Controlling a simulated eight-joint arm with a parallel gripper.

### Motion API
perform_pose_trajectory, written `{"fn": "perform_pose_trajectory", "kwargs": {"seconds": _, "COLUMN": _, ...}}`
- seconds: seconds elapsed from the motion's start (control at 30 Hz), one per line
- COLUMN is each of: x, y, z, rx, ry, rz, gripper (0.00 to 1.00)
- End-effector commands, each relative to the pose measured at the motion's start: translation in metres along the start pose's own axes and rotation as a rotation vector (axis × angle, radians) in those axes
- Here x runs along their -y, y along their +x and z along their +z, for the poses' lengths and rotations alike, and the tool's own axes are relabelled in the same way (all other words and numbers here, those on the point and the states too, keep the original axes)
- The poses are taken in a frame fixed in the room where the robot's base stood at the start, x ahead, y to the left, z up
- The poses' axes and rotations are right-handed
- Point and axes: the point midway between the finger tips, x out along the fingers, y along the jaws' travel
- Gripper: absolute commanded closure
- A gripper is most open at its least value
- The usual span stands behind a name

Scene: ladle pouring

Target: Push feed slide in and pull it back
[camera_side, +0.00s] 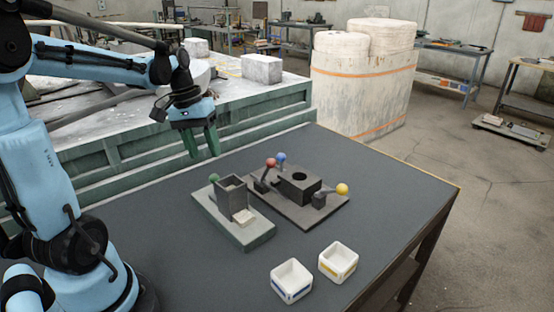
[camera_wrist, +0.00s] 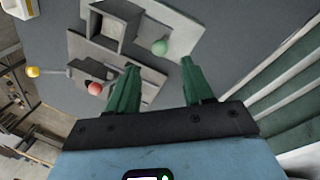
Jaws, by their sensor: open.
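The feeder is a grey square hopper (camera_side: 231,197) on a pale base plate (camera_side: 257,236). The slide's green knob (camera_side: 214,178) stands out at the hopper's back left; a pale block (camera_side: 244,217) lies at its front. In the wrist view, the hopper (camera_wrist: 117,22) is at the top and the green knob (camera_wrist: 159,47) shows between and just beyond my fingertips. My gripper (camera_side: 203,152) is open and empty, pointing down above and behind the feeder. In the wrist view, its green fingers (camera_wrist: 159,66) are apart. I cannot tell the exact height gap to the knob.
Two white boxes, one blue-striped (camera_side: 291,282) and one yellow-striped (camera_side: 338,263), stand in front. A green-sided bench (camera_side: 110,155) lies behind.

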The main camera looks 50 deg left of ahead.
Motion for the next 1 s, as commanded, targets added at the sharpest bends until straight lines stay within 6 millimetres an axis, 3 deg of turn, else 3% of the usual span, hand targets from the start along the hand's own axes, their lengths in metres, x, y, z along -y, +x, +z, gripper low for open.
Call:
{"fn": "perform_pose_trajectory", "kwargs": {"seconds": 0.5, "x": -0.001, "y": 0.074, "z": -0.001, "rx": -0.002, "ry": 0.002, "rz": -0.001, "gripper": 0.49}}
{"fn": "perform_pose_trajectory", "kwargs": {"seconds": 0.7, "x": -0.001, "y": 0.089, "z": 0.0, "rx": -0.002, "ry": 0.001, "rz": -0.001, "gripper": 0.49}}
{"fn": "perform_pose_trajectory", "kwargs": {"seconds": 1.0, "x": 0.0, "y": 0.093, "z": 0.0, "rx": -0.002, "ry": 0.001, "rz": -0.001, "gripper": 0.49}}
